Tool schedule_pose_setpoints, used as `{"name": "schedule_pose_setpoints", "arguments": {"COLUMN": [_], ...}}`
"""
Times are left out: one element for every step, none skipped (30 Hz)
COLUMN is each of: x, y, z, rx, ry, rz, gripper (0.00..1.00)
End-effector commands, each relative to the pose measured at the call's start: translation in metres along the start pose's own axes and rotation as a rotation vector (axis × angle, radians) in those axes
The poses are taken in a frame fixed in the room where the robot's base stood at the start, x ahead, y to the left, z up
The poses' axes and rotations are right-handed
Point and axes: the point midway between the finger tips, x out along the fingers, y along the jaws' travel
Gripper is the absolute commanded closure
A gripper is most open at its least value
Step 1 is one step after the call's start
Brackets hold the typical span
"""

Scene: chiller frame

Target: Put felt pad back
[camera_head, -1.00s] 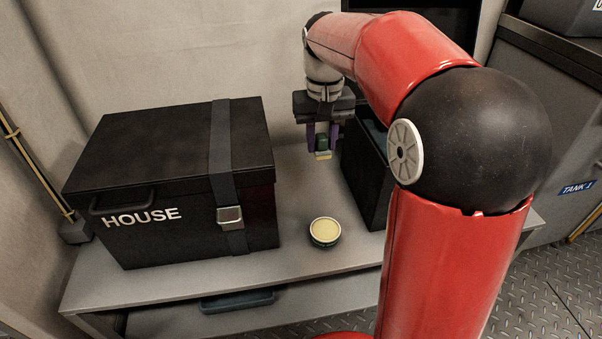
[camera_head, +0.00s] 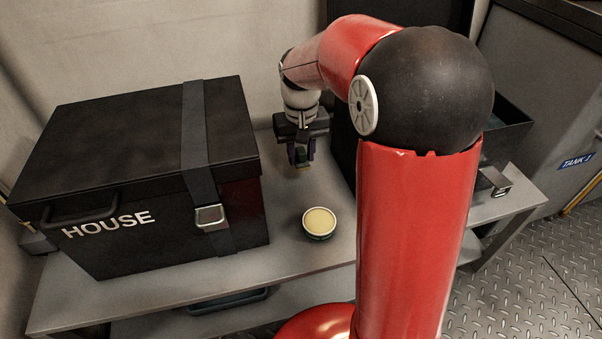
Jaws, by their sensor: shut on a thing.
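My gripper (camera_head: 302,158) points down above the back of the grey bench, to the right of the black HOUSE box. It is shut on a small block with a dark green body (camera_head: 303,155), which looks like the felt pad; in this view it is small and partly hidden by the fingers. It hangs behind a round tin (camera_head: 319,222), which stands open on the bench and has a pale yellow face and a dark green side. The pad and the tin are apart.
The large black HOUSE box (camera_head: 130,185) with a strap fills the left of the bench (camera_head: 285,255). A dark case (camera_head: 343,150) stands close to the right of my gripper, partly hidden by my red arm. Bench around the tin is clear.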

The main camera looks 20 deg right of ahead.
Motion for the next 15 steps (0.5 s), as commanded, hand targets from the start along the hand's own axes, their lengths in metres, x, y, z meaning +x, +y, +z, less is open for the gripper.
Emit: {"name": "schedule_pose_setpoints", "arguments": {"x": [0.004, 0.006, 0.011, 0.015, 0.020, 0.028, 0.034, 0.040, 0.046, 0.051, 0.054, 0.057, 0.059, 0.060, 0.061], "y": [0.000, 0.000, 0.000, 0.000, 0.000, 0.000, 0.000, 0.000, 0.000, 0.000, 0.000, 0.000, 0.000, 0.000, 0.000], "z": [0.000, 0.000, 0.001, 0.001, 0.000, 0.001, 0.001, 0.001, 0.001, 0.000, 0.000, 0.000, 0.000, 0.000, 0.000], "rx": [0.000, 0.000, 0.000, 0.000, 0.000, 0.000, 0.000, 0.000, 0.000, 0.000, 0.000, 0.000, 0.000, 0.000, 0.000], "ry": [-0.001, -0.001, -0.003, -0.004, -0.003, -0.004, -0.004, -0.004, -0.004, -0.003, -0.002, -0.002, -0.002, -0.001, 0.000], "rz": [0.000, 0.000, 0.000, 0.000, 0.000, 0.000, 0.000, 0.000, 0.000, 0.000, 0.000, 0.000, 0.000, 0.000, 0.000], "gripper": [0.88, 0.88, 0.88, 0.88, 0.88, 0.88, 0.88, 0.88, 0.88, 0.88, 0.88, 0.88, 0.88, 0.88, 0.88]}}
